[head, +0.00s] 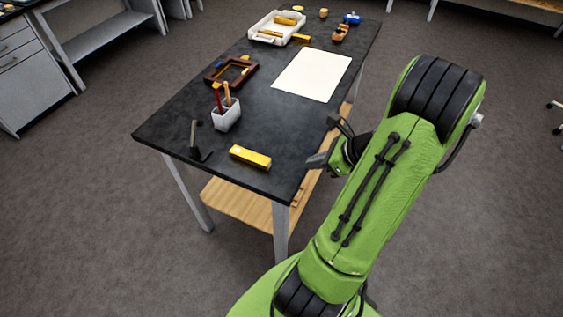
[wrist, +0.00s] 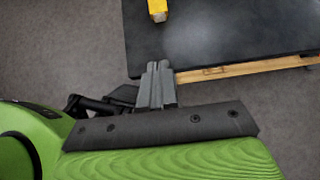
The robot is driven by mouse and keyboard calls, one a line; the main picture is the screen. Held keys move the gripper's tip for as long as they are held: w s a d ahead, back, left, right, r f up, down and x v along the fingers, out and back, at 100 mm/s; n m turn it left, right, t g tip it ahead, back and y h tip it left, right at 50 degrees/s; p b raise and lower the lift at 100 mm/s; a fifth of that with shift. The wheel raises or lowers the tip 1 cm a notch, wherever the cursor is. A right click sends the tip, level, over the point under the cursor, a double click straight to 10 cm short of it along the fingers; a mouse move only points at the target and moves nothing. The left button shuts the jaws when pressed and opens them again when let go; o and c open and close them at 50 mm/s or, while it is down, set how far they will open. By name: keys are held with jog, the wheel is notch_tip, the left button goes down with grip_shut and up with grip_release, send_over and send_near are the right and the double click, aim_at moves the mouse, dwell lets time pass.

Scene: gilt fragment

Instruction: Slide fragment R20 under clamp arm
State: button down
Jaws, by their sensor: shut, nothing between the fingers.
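A gold-yellow bar-shaped fragment (head: 250,157) with a pale spot at one end lies on the near part of the dark table; I cannot read a label on it. A yellow piece, seemingly the same one, shows at the top edge of the wrist view (wrist: 157,8). A small black upright device (head: 198,145), which looks like the clamp, stands left of the fragment near the table's left edge. My gripper (head: 318,161) is shut and empty at the table's right edge, apart from the fragment. Its closed fingers show in the wrist view (wrist: 159,68).
A white cup (head: 226,118) with pens stands behind the fragment. Farther back are a brown frame (head: 232,71), a white sheet (head: 312,74) and a white tray (head: 262,35) with more gold pieces. The dark tabletop (head: 280,125) between cup and sheet is clear.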

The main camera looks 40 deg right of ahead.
aim_at(268, 166)
jog(key=b+x, duration=0.3)
jog(key=x, duration=0.7)
jog(key=shift+w+a+f, duration=0.15)
jog(key=shift+a+f, duration=0.05)
jog(key=w, duration=0.2)
jog(key=shift+w+a+r, duration=0.2)
jog(key=shift+w+a, duration=0.1)
jog(key=shift+a, duration=0.1)
jog(key=shift+w+a, duration=0.2)
jog(key=shift+w, duration=0.3)
jog(key=shift+d+r, duration=0.1)
